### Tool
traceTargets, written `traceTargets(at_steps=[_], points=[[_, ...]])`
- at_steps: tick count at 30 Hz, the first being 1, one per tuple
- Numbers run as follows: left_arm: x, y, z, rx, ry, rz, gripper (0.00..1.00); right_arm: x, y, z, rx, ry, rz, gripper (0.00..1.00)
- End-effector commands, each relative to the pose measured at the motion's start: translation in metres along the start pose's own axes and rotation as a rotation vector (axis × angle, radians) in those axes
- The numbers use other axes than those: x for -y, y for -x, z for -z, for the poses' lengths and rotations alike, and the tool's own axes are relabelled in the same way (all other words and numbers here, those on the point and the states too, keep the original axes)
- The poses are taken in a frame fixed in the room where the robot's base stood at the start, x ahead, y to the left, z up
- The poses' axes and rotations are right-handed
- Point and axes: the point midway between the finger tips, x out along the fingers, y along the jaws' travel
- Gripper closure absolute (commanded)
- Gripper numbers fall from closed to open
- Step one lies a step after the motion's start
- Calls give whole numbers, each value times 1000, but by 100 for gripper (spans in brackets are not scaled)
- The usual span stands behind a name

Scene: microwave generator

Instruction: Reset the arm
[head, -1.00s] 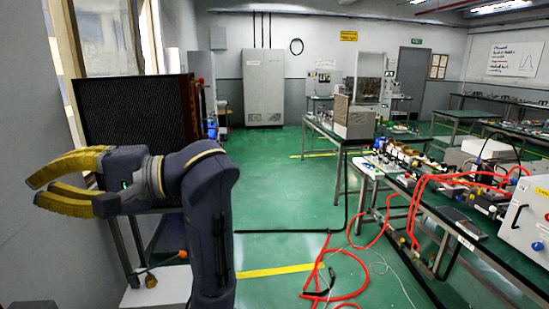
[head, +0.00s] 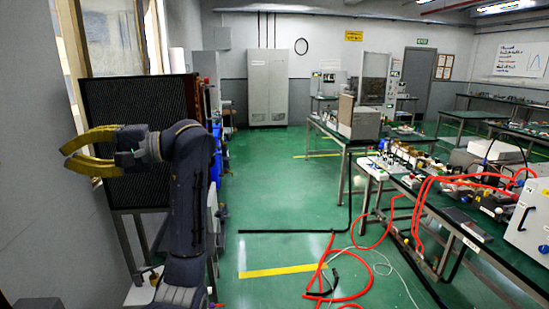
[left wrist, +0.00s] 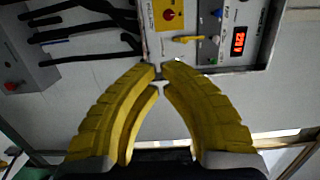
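My left gripper (head: 65,157) has yellow curved fingers and points left in the head view, in front of a dark ribbed panel (head: 140,100). It holds nothing. In the left wrist view its fingers (left wrist: 160,70) curve in and their tips come almost together, with nothing between them. My dark left arm comes up from the bottom of the head view and bends at the top toward the left. My right arm and gripper are not in view.
A white instrument panel (left wrist: 210,40) with a red display and knobs shows beyond the fingertips in the left wrist view. The grey wall and window are close at left. A bench (head: 467,236) with red cables stands at right. The green floor between is mostly open, with red cable (head: 345,290) on it.

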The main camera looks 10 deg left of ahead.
Motion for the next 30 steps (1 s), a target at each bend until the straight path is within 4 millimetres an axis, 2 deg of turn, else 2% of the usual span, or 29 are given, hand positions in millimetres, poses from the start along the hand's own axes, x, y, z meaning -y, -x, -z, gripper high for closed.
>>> traceTargets(at_steps=[6,13,25,30], points=[[0,2,15,23,-2,1,100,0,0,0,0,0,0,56],[0,0,23,25,-1,0,100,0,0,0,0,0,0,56],[0,0,23,23,0,0,100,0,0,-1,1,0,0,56],[0,2,14,20,1,0,100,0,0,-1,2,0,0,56]])
